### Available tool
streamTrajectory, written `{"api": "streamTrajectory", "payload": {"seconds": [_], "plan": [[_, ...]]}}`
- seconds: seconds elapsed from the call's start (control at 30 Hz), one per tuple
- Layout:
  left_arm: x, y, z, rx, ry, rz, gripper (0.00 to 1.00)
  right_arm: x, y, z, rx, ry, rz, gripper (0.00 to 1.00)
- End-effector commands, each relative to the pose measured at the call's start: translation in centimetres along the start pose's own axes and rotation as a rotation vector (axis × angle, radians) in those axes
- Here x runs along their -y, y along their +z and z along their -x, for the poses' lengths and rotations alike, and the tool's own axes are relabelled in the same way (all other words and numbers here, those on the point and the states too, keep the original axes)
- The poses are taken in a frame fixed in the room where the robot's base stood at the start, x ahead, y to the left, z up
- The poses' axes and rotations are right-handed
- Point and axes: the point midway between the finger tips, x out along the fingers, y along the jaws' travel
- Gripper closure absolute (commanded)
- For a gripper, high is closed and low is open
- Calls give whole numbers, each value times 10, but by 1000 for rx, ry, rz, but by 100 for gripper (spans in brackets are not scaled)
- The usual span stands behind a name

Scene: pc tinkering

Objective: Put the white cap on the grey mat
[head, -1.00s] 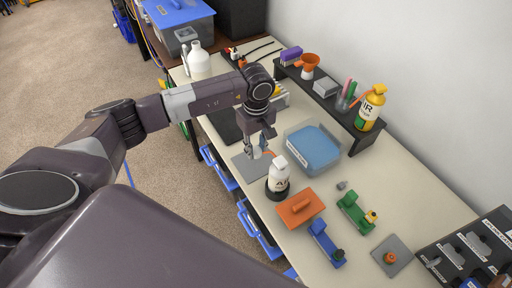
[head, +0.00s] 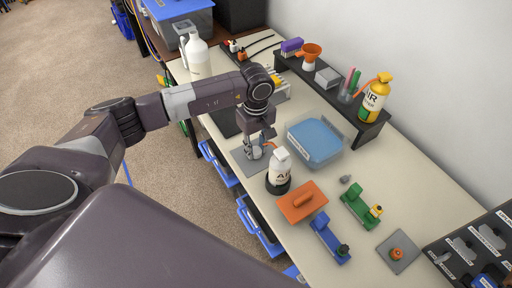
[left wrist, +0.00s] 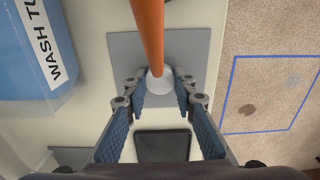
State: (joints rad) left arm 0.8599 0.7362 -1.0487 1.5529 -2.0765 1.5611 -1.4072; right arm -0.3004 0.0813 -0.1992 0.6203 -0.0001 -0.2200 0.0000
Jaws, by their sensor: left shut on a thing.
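My left gripper (head: 257,147) is shut on the white cap (left wrist: 160,82), which has a long orange tube (left wrist: 148,32). The grey mat (head: 240,156) lies below the cap and also shows in the left wrist view (left wrist: 192,52). The cap is over the mat; I cannot tell whether it touches it. In the head view the fingers partly hide the cap. The white bottle (head: 280,163) stands in a dark round base just in front of the mat. My right gripper is not in view.
A blue-lidded tub (head: 316,140) marked "WASH TU" stands right of the mat. A dark tray (left wrist: 163,146) lies beside the mat. An orange block (head: 301,203), blue tool (head: 329,241) and green tool (head: 361,208) lie nearer. A dark shelf (head: 330,97) runs along the wall.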

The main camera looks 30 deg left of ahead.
Motion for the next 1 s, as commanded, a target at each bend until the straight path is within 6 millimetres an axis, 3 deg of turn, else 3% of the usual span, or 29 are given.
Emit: {"api": "streamTrajectory", "payload": {"seconds": [0.37, 0.4, 0.57, 0.87, 1.0], "plan": [[0, 0, -6, 0, 0, 0, 100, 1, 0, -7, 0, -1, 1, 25], [0, 0, -6, 0, 0, 0, 73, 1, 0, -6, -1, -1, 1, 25], [0, 0, -6, 0, 0, 0, 56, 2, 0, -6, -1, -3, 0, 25], [0, 0, -4, 0, 1, 0, 55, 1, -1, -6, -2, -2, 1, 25], [-1, 0, 8, -1, 3, -1, 55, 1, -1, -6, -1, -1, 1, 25]]}}
